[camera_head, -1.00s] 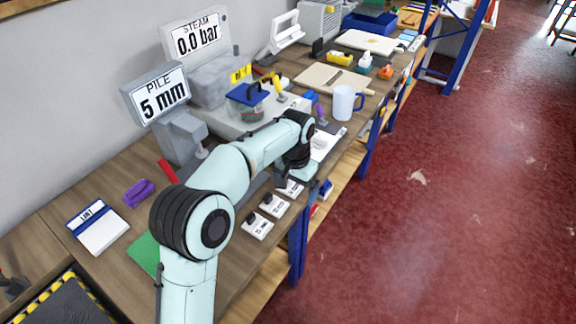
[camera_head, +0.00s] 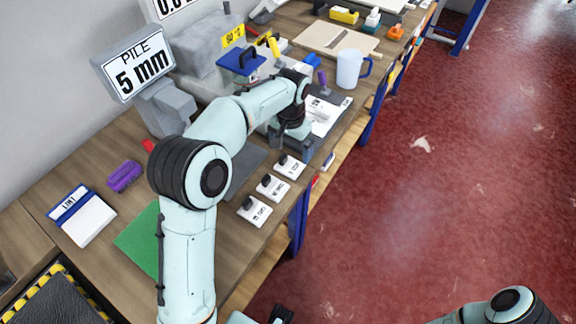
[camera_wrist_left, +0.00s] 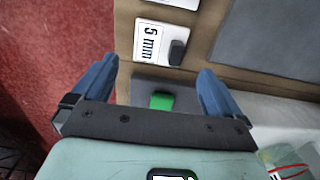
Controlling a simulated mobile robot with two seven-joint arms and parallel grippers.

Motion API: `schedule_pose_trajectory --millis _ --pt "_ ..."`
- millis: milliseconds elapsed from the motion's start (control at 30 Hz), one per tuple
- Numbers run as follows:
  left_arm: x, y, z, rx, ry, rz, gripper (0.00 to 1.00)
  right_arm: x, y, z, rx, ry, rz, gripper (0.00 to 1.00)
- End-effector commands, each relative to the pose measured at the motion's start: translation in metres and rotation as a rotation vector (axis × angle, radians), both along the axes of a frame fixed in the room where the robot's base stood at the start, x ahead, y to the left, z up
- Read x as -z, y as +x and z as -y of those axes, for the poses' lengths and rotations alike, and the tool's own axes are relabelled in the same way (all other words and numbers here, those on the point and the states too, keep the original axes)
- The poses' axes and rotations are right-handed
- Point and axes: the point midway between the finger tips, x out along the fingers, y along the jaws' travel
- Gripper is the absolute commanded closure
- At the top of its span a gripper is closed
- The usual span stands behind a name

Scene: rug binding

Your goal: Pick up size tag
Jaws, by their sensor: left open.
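Three white size tags with black grips lie in a row along the table's front edge: a near tag (camera_head: 254,211), a middle tag (camera_head: 272,187) and a far tag (camera_head: 290,167). Their print is too small to read in the head view. In the left wrist view, a tag reading "5 mm" (camera_wrist_left: 151,42) lies just beyond my fingertips, with its black grip to one side. My left gripper (camera_head: 292,138) is beyond the far tag, partly hidden by its wrist; the wrist view shows its blue fingers (camera_wrist_left: 155,80) apart and empty. A green piece (camera_wrist_left: 161,101) on a grey surface shows between them.
A "PILE 5 mm" display (camera_head: 138,65) stands at the back. A purple object (camera_head: 124,176), a LINT box (camera_head: 88,222) and a green sheet (camera_head: 138,236) lie at left. A white mug (camera_head: 349,68) stands farther along. My right arm shows at bottom right.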

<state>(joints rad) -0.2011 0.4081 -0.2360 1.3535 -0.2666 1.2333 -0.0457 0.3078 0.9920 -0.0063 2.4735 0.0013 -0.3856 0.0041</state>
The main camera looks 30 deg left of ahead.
Motion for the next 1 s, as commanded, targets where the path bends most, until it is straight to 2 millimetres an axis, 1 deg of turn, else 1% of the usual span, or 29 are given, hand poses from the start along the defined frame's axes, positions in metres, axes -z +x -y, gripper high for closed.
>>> schedule_pose_trajectory --millis 167,400,500,767,800,867,900,933,1000 --pt "0.012 0.0 0.0 0.0 0.0 -0.001 0.0 0.002 -0.001 0.0 0.0 0.0 0.0 0.51" --pt "0.047 0.0 0.002 0.0 0.0 -0.002 0.0 0.005 -0.002 0.0 -0.001 0.001 -0.002 0.51" --pt "0.056 0.0 0.002 -0.001 0.0 0.001 0.0 0.006 -0.002 0.0 -0.001 0.0 -0.002 0.51" --pt "0.057 0.001 0.002 0.0 0.0 0.002 0.0 0.006 -0.002 0.0 -0.001 0.0 -0.002 0.51" --pt "0.057 0.001 0.002 0.0 0.0 0.002 0.13 0.006 -0.002 0.0 -0.001 0.0 -0.002 0.51" --pt "0.057 0.001 0.002 0.0 0.0 0.002 0.33 0.006 -0.002 0.0 -0.001 0.0 -0.002 0.51" --pt "0.057 0.001 0.002 0.0 0.0 0.002 0.46 0.006 -0.002 0.0 -0.001 0.0 -0.002 0.51" --pt "0.057 0.001 0.002 0.0 0.0 0.002 0.51 0.006 -0.002 0.0 -0.001 0.0 -0.002 0.51" --pt "0.057 0.001 0.002 0.0 0.0 0.002 0.51 0.006 -0.002 0.0 -0.001 0.0 -0.002 0.51"
